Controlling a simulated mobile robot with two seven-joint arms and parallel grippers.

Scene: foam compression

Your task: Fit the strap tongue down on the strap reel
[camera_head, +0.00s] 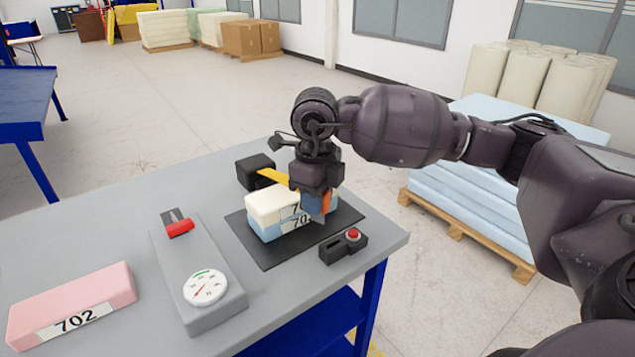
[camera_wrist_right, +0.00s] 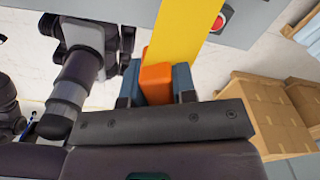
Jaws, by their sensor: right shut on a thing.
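The strap reel (camera_head: 256,172) is a black block at the back edge of the black mat. A yellow strap (camera_head: 272,177) runs from it toward my right gripper; the strap also shows wide in the right wrist view (camera_wrist_right: 185,30). My right gripper (camera_head: 318,207) is shut on the orange strap tongue (camera_head: 326,202), at the right end of a foam stack. The tongue sits between the blue-grey fingers in the wrist view (camera_wrist_right: 157,83). The gripper hides part of the strap and stack. The tongue is apart from the reel. My left gripper is not in view.
A cream foam block (camera_head: 268,207) lies on a blue one (camera_head: 264,233) on the mat (camera_head: 267,260). A button box (camera_head: 343,247) stands right of them. A grey gauge device (camera_head: 200,280) and pink foam (camera_head: 75,300) are left. The table front between them is clear.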

